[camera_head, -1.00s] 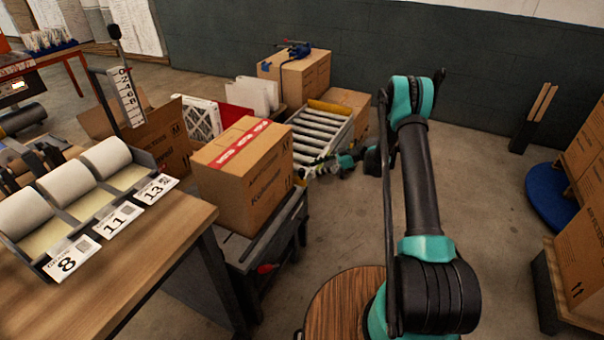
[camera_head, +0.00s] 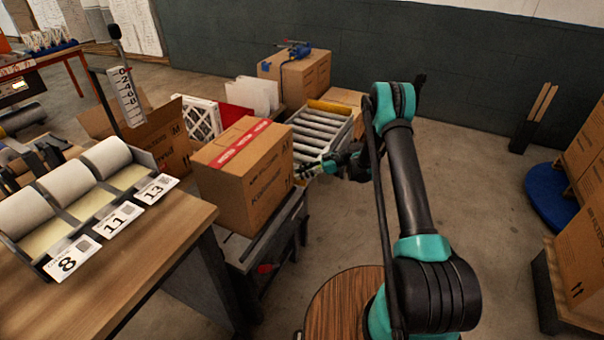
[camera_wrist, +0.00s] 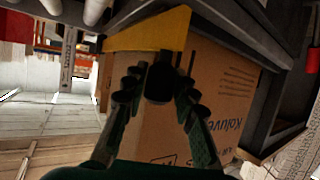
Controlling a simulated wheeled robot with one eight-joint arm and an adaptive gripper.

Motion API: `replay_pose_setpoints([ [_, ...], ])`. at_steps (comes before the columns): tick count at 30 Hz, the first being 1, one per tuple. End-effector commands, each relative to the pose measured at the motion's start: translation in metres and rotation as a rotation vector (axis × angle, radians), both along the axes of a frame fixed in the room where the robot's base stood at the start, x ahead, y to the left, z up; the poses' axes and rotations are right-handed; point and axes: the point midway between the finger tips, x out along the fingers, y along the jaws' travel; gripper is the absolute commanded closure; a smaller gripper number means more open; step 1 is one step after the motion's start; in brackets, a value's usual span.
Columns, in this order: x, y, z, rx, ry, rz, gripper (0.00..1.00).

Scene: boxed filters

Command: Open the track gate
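A yellow plate (camera_wrist: 155,28), which looks like the track gate, shows in the wrist view beside the box. A dark knob or post (camera_wrist: 160,82) stands just below it, between my fingers; I cannot tell whether it belongs to the plate. My gripper (camera_wrist: 159,88) is open, one finger on either side of the knob, with gaps visible. In the head view my gripper (camera_head: 306,170) is beside the near end of the roller track (camera_head: 318,130), right of the taped carton (camera_head: 243,180). The near gate is not clear there.
The taped carton stands on a dark bench end, close to my gripper. Another carton (camera_head: 305,75) with a blue tool stands behind the rollers. A wooden table (camera_head: 110,270) with numbered bins is at left. Floor (camera_head: 460,180) is clear right of my arm.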

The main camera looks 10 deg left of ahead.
Motion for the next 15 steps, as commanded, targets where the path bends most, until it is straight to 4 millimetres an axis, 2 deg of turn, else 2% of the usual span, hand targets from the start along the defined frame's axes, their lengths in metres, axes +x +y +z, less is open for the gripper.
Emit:
replay_pose_setpoints([
  [1, 0.0000, -0.0001, 0.0000, 0.000, 0.000, 0.000, 0.82],
  [5, 0.0000, -0.0002, 0.0001, 0.000, 0.000, 0.000, 0.98],
  [6, 0.0000, -0.0002, 0.0001, 0.000, 0.000, 0.000, 1.00],
  [15, 0.0003, 0.0002, 0.0021, -0.003, 0.002, 0.000, 1.00],
])
